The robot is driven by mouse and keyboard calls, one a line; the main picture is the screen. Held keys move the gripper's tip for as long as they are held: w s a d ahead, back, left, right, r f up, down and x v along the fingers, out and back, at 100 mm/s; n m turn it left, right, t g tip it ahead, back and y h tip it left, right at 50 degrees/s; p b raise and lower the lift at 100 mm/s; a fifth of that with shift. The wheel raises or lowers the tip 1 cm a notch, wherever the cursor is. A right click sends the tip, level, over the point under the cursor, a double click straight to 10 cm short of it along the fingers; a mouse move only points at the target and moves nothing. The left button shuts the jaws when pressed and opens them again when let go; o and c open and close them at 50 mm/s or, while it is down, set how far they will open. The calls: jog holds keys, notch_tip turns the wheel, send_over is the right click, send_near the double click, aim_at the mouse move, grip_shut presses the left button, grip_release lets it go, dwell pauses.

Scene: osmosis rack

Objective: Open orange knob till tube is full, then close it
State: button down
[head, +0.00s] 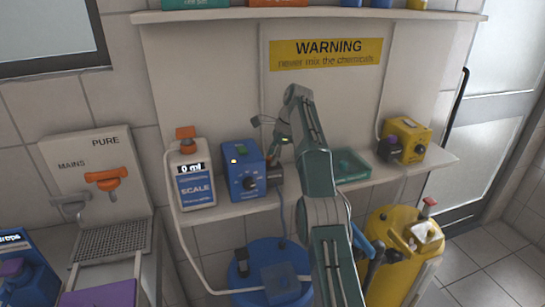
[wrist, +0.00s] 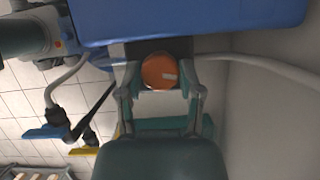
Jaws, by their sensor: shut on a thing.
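In the wrist view a round orange knob (wrist: 159,72) with a small pale mark sits between the fingers of my gripper (wrist: 160,80), which is shut on it. Pale tube runs off to both sides of it, close to a blue body (wrist: 190,20). I cannot tell how full the tube is. In the head view my gripper (head: 275,155) is at the right side of the blue box (head: 244,172) on the shelf. The knob it holds is hidden there. The scale bottle (head: 195,180), with an orange top (head: 186,132), reads 0 ml.
An orange PURE tap (head: 106,180) is at the left wall. A green tray (head: 352,180) and a yellow box (head: 405,140) stand on the shelf right of my arm. A blue barrel (head: 240,285) and a yellow container (head: 390,265) stand below.

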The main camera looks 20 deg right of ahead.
jog(key=shift+f, duration=0.2)
jog(key=shift+c, duration=1.3)
grip_release()
jog(key=shift+w, duration=0.1)
jog(key=shift+r, duration=0.1)
jog(key=shift+r+m, duration=0.1)
jog(key=shift+m, duration=0.3)
jog(key=shift+m, duration=0.4)
